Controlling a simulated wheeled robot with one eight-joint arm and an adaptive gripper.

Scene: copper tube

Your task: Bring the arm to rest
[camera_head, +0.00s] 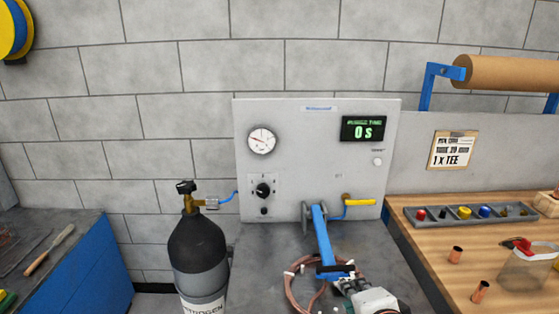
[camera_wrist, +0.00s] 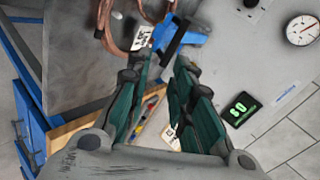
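My gripper (camera_head: 344,284) is low in the middle of the head view, just in front of the blue lever (camera_head: 322,238) and its black crossbar (camera_head: 334,270). In the wrist view, the green-padded fingers of my gripper (camera_wrist: 163,66) stand apart with nothing seen between them. The black crossbar (camera_wrist: 175,42) shows just beyond the fingertips; I cannot tell if they touch. The copper tube coil (camera_head: 290,287) lies beside the lever and also shows in the wrist view (camera_wrist: 106,22). My wrist hides part of the coil.
A grey panel (camera_head: 300,160) with a gauge (camera_head: 262,140) and a "0 s" display (camera_head: 362,129) stands behind. A black-topped cylinder (camera_head: 197,248) is at the left. The wooden bench (camera_head: 440,240) at the right holds a parts tray (camera_head: 470,214) and copper fittings (camera_head: 480,291).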

